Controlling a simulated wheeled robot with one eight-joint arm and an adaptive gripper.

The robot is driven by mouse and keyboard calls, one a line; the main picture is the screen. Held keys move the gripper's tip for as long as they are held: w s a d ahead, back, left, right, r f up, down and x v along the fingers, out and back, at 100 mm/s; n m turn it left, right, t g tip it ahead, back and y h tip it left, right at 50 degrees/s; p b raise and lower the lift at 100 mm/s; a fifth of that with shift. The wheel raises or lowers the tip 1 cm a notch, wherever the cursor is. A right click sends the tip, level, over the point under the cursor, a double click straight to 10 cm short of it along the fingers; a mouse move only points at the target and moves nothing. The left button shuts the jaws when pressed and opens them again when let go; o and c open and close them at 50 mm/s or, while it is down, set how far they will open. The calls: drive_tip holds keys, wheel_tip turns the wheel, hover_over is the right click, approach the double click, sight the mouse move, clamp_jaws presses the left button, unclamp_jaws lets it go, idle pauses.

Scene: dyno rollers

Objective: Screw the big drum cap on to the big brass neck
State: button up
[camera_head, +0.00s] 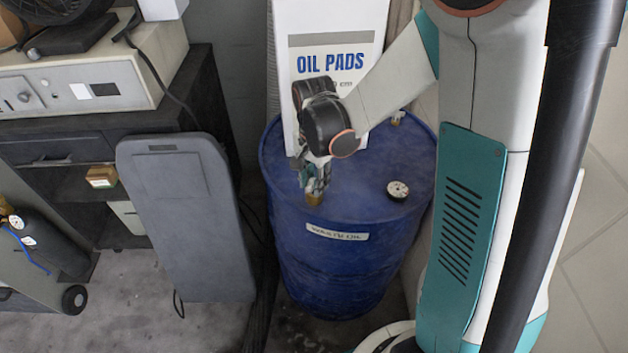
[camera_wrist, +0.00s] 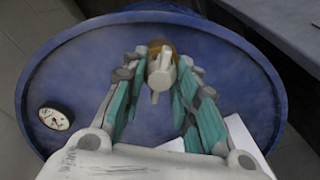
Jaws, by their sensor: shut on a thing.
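The blue drum (camera_head: 345,255) stands upright with a "WASTE OIL" label on its front. The big brass neck (camera_head: 314,198) shows at the front left of its lid, just below my fingertips. My gripper (camera_head: 315,184) points down over it. In the wrist view, my gripper (camera_wrist: 163,78) has its teal-padded fingers on both sides of a pale cap (camera_wrist: 161,72) with a wing-like bar and is shut on it. Brass (camera_wrist: 157,49) shows right beside the cap. I cannot tell whether the cap touches or sits on the neck, since the fingers hide the contact.
A round dial gauge (camera_head: 397,189) sits on the lid to the right. A smaller brass fitting (camera_head: 397,117) is at the lid's back right. A white "OIL PADS" box (camera_head: 330,40) stands behind my gripper. A grey board (camera_head: 190,220) leans left of the drum.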

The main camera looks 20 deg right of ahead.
drive_tip(key=m, duration=0.8)
drive_tip(key=shift+b, duration=0.4)
drive_tip(key=o, duration=1.1)
drive_tip(key=shift+o, duration=0.2)
drive_tip(key=shift+r, duration=0.1)
wheel_tip(320, 180, up, 12)
drive_tip(key=shift+c, duration=0.5)
drive_tip(key=p, duration=0.2)
drive_tip(key=shift+w+p, duration=0.15)
drive_tip(key=shift+p, duration=0.15)
